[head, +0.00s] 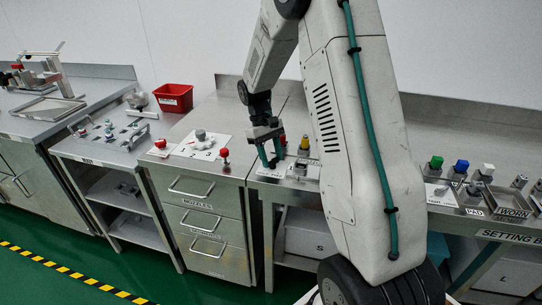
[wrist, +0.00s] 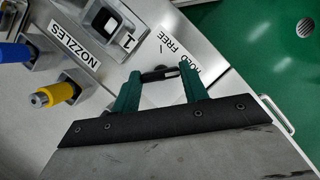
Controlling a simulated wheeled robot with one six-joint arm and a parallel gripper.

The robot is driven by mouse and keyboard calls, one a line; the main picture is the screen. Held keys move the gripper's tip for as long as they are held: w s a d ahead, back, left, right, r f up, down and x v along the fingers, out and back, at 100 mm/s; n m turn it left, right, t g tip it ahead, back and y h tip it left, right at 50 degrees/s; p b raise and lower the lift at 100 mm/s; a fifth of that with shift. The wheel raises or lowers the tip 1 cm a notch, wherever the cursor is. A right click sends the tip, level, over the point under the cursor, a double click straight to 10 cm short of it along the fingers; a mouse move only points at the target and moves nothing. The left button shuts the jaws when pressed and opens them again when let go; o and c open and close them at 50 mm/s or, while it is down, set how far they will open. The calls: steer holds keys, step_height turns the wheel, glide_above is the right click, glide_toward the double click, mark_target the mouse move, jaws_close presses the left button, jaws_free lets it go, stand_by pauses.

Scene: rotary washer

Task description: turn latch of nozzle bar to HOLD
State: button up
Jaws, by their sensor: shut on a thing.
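My gripper (head: 270,162) is low over the front edge of the bench, left of the yellow-topped nozzle (head: 304,142). In the wrist view its two green fingers (wrist: 160,82) are closed on the small dark latch (wrist: 158,74), which lies crosswise between them. The labels FREE (wrist: 172,46) and HOLD (wrist: 196,70) are beside the latch, HOLD close to the right finger. The fingers partly cover the latch, so its exact angle is hard to tell. In the head view the latch is hidden by my gripper.
A NOZZLES label (wrist: 76,47) and a holder marked 1 (wrist: 117,27) are close by. The blue (wrist: 14,53) and yellow (wrist: 54,95) nozzles stand left of my gripper in the wrist view. A red-knobbed post (head: 224,154) is on the neighbouring cabinet. Green floor lies beyond the bench edge.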

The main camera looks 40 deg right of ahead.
steer(key=shift+m+y, duration=0.4)
steer(key=shift+m, duration=0.6)
steer(key=o, duration=1)
steer(key=v, duration=0.7)
steer(key=shift+w+r, duration=0.1)
steer(key=shift+r, duration=0.3)
